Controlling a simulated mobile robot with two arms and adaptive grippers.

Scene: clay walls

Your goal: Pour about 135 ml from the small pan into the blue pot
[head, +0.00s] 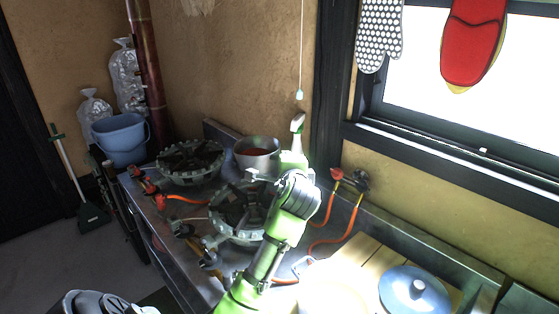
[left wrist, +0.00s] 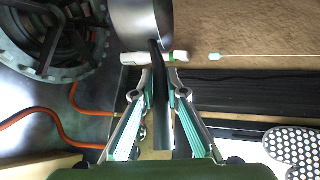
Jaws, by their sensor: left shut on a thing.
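The small pan (head: 258,160) is grey metal with reddish-brown contents, at the back of the stove counter in the head view. It looks about level; I cannot tell whether it rests or is lifted. My left gripper (head: 292,162) is at its right side, mostly hidden by my green arm. In the left wrist view the gripper (left wrist: 160,95) is shut on the black handle of the pan (left wrist: 141,22). A blue lid with a pale knob (head: 412,290) is at the lower right; I cannot tell whether the blue pot is under it. My right gripper is not in view.
Two burners, one at the back left (head: 190,160) and one nearer (head: 238,215), have orange hoses. A white-and-green item (head: 297,123) is behind my gripper. A wooden board (head: 358,262) is at right. A blue bucket (head: 121,138) stands left. Mitts hang by the window.

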